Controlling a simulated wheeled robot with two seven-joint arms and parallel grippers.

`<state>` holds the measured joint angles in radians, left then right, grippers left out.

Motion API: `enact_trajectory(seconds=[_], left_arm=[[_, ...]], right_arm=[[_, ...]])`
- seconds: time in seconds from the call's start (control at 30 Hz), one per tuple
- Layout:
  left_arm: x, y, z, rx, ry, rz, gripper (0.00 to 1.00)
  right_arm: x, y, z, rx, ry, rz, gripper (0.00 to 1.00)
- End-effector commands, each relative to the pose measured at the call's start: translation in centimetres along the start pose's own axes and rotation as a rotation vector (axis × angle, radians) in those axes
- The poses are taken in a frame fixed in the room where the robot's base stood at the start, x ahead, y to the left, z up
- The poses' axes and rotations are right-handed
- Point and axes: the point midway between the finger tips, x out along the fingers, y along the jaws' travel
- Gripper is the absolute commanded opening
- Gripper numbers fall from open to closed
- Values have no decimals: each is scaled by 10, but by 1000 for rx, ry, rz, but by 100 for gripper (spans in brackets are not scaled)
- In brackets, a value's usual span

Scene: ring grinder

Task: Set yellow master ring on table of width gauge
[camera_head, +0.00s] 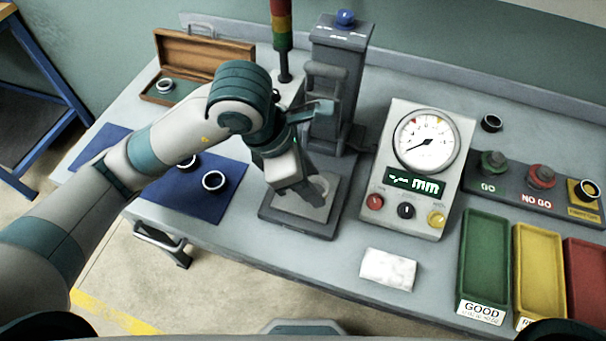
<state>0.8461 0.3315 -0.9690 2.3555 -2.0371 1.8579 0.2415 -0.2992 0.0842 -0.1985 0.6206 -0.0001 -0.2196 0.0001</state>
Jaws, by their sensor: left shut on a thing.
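The width gauge (341,65) is a dark grey column with a blue knob on top and a base with a pale table (287,206) at its front. My left gripper (314,196) reaches down to this table and is shut on a small pale ring (320,185) at table level. The gripper partly hides the ring, and I cannot tell its colour or whether it touches the table. My right gripper is not in view.
A dial display (427,140) stands right of the gauge. Green (485,262), yellow (538,270) and red (585,280) trays lie at the right. A wooden box (190,55) stands behind.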

Motion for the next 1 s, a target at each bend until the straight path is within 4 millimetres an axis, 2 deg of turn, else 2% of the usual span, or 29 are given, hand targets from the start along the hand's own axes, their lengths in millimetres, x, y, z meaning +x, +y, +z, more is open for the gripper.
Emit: enact_trajectory(seconds=[0.1, 0.3, 0.77, 1.0], left_arm=[[9, 22, -8, -7, 2, -2, 15], [22, 45, -16, -1, -1, -1, 15], [26, 49, -18, 1, -1, -1, 15], [46, 48, -27, -3, 0, -3, 15]], right_arm=[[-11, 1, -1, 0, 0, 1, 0], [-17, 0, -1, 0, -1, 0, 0], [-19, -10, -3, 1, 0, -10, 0], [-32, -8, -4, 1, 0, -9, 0]])
